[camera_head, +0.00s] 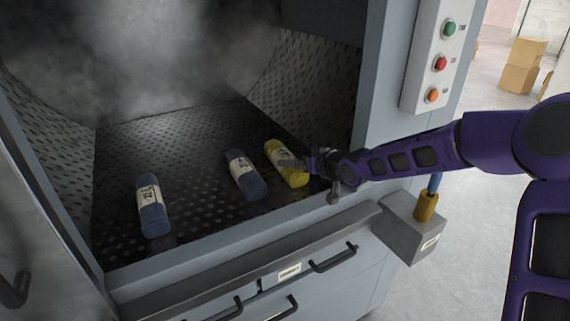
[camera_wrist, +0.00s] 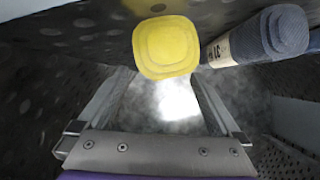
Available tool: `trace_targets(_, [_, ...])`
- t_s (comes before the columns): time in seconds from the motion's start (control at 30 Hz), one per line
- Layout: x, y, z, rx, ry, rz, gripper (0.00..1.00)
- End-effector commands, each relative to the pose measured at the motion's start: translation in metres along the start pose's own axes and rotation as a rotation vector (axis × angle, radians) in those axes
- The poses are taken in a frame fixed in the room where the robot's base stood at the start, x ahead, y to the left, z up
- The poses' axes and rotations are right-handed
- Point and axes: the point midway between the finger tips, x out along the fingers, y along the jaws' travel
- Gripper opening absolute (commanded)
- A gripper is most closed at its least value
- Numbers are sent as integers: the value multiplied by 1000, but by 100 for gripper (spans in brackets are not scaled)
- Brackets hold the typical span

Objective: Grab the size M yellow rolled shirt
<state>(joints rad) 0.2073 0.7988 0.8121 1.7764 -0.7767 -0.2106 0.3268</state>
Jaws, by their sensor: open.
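A yellow rolled shirt (camera_head: 297,178) with a pale label lies on the dark perforated floor of the washer, rightmost of three rolls. Its size letter is too small to read. In the wrist view the roll's yellow end (camera_wrist: 166,47) faces the camera, just beyond and above the open fingertips (camera_wrist: 164,78). The space between the fingers is empty. Whether a finger touches the roll cannot be told.
A blue rolled shirt (camera_head: 243,176) lies close left of the yellow one; it shows at upper right in the wrist view (camera_wrist: 285,32). Another blue roll (camera_head: 152,206) lies farther left. The washer's right frame (camera_head: 376,90) and front sill (camera_head: 250,238) border the opening. Mist hangs inside.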

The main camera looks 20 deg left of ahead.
Motion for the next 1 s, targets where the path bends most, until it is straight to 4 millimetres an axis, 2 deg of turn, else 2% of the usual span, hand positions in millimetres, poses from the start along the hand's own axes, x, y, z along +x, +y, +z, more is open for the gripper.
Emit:
trace_targets(0.17, [12, 0, 0, 0, -1, -1, 100])
trace_targets(0.43, [50, -1, -3, 0, -1, -1, 100])
trace_targets(0.73, [56, 0, -4, 0, 0, 1, 100])
trace_targets(0.77, [56, 0, -4, 0, 0, 1, 98])
trace_targets(1.0, [56, 0, -4, 0, 0, 1, 55])
